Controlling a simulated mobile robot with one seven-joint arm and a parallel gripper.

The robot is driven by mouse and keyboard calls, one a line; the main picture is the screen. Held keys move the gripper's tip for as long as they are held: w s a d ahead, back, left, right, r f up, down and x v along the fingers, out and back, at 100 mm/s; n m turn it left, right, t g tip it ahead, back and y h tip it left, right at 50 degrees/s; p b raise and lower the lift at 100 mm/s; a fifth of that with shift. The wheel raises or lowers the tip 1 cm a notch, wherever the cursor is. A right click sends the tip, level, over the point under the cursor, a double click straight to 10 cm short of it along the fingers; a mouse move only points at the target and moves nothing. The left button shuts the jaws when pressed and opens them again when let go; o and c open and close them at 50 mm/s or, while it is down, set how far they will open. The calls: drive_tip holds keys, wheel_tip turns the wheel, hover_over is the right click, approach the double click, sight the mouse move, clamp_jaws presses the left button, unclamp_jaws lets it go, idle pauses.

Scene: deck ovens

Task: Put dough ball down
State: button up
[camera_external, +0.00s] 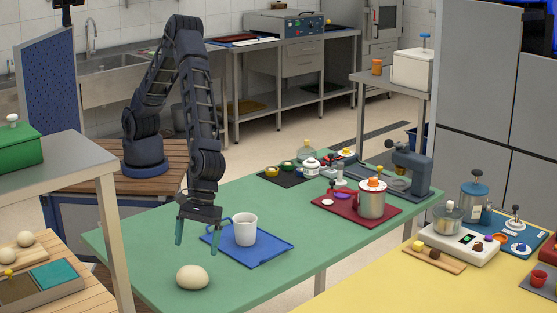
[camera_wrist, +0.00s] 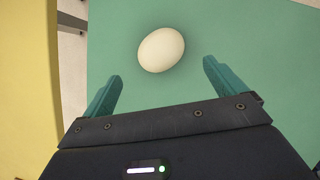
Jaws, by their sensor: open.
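A cream dough ball (camera_external: 192,278) rests on the green table (camera_external: 140,250) near its front edge. In the wrist view the dough ball (camera_wrist: 161,49) lies on the bare green surface, beyond the fingertips and between their lines. My gripper (camera_external: 197,246) is open and empty, with its teal fingers spread apart. It hangs above the table, behind the dough ball and left of the white mug. The fingers also show in the wrist view (camera_wrist: 160,70), apart from the dough ball.
A white mug (camera_external: 245,230) stands on a blue tray (camera_external: 268,246) close to the right of my gripper. A red tray (camera_external: 385,216) with a metal pot (camera_external: 371,201) is farther right. A yellow table (camera_external: 400,285) lies at the front right. The green table's left part is clear.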

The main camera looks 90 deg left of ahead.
drive_tip(key=shift+v, duration=1.15)
drive_tip(key=w+a+r+m+t, duration=0.1)
drive_tip(key=w+a+r+m, duration=0.1)
drive_tip(key=w+a+r, duration=0.5)
drive_tip(key=w+a+r+m+t, duration=0.1)
drive_tip(key=w+a+r+m, duration=0.1)
drive_tip(key=a+r, duration=0.65)
drive_tip(key=a+r+m+t+y, duration=0.1)
drive_tip(key=a+r+m, duration=0.15)
drive_tip(key=a, duration=0.95)
drive_tip(key=a+r+m+t, duration=0.1)
drive_tip(key=a+r, duration=0.3)
drive_tip(key=a, duration=0.8)
drive_tip(key=s+a+r+m+t+y, duration=0.1)
drive_tip(key=s+a+r, duration=0.2)
drive_tip(key=a, duration=0.6)
drive_tip(key=s+a+r+m+t+y, duration=0.1)
drive_tip(key=s+a+r+m, duration=0.15)
drive_tip(key=a, duration=0.65)
drive_tip(key=s+a+f+m+y, duration=0.1)
drive_tip(key=s+a+f+m, duration=0.1)
drive_tip(key=s+a, duration=1.2)
drive_tip(key=shift+s+a+m, duration=0.3)
drive_tip(key=shift+s+a, duration=0.1)
drive_tip(key=shift+s, duration=0.2)
